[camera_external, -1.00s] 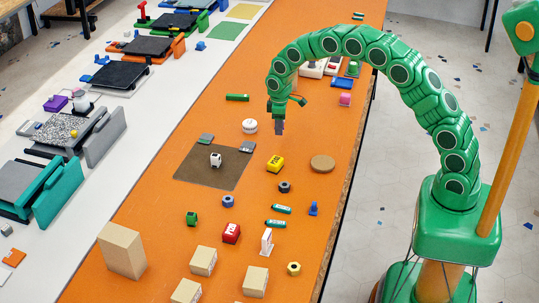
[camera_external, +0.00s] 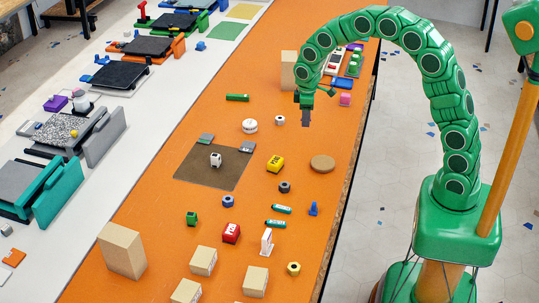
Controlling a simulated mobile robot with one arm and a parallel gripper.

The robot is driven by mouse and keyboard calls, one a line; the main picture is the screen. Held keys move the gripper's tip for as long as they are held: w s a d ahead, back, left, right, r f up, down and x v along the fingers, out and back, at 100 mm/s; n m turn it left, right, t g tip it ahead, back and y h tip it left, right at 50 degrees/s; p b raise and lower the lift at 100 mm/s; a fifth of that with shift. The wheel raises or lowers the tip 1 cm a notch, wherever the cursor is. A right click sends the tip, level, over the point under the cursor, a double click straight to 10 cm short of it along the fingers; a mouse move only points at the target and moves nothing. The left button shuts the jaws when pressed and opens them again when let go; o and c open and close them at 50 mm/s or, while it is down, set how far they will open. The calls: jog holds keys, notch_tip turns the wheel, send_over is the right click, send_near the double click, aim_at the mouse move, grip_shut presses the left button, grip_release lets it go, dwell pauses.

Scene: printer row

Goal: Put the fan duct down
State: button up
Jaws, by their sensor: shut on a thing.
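My gripper (camera_external: 305,117) hangs from the green segmented arm over the far right part of the orange table top (camera_external: 150,190), pointing down. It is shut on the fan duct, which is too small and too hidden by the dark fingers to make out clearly. The fingertips appear to be above the table, with bare orange around them. I cannot tell the exact height.
A white-and-black roller (camera_external: 280,120) and a round white tub (camera_external: 250,126) stand left of my gripper.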

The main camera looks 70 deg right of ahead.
jog(key=shift+s+a+r, duration=0.2)
jog(key=shift+s+r, duration=0.1)
jog(key=shift+s, duration=0.45)
jog(key=shift+a, duration=0.1)
jog(key=w+a+n, duration=0.3)
jog(key=w+n, duration=0.3)
jog(key=n, duration=1)
send_over(224, 158)
jog(key=shift+t, duration=0.4)
jog(key=f, duration=0.5)
jog(key=s+f, duration=0.1)
jog(key=f, duration=0.1)
jog(key=shift+a+f, duration=0.1)
jog(key=shift+f, duration=0.15)
jog(key=shift+w+f, duration=0.4)
jog(key=shift+f, duration=0.15)
